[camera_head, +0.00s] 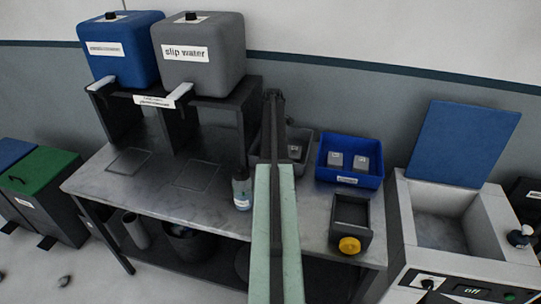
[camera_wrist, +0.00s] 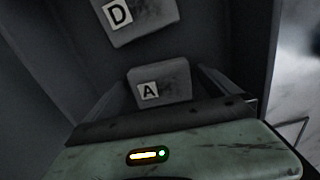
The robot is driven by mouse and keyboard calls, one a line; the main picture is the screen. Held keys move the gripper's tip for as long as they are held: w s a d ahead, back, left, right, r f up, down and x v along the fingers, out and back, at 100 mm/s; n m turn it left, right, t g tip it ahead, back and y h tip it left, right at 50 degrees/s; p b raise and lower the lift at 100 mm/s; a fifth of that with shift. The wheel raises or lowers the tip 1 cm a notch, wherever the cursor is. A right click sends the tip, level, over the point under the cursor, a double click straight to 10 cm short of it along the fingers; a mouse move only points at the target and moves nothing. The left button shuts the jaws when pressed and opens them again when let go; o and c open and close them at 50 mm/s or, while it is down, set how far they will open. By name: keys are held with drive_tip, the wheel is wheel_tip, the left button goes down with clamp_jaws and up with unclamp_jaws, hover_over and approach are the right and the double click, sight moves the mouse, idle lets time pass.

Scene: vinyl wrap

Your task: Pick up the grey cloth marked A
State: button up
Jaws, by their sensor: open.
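The grey cloth marked A (camera_wrist: 172,83) lies in a grey bin (camera_wrist: 60,35) in the wrist view, with its white label facing up. My gripper (camera_wrist: 163,74) is open, with one finger on each side of this cloth. I cannot tell whether the fingers touch it. Another grey cloth, marked D (camera_wrist: 140,22), lies farther up in the same bin. In the head view the grey bin (camera_head: 305,132) is partly hidden behind my arm, and its cloth labels are too small to read. My gripper's fingers cannot be made out there.
A blue bin (camera_head: 349,181) with two grey cloths stands right of the grey bin. A spray bottle (camera_head: 241,190) stands left of my arm. The marble tabletop (camera_head: 150,185) is mostly clear at left.

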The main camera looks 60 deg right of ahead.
drive_tip(key=shift+r, duration=0.1)
drive_tip(key=c, duration=1.3)
wheel_tip(320, 180, up, 10)
drive_tip(key=p, duration=1)
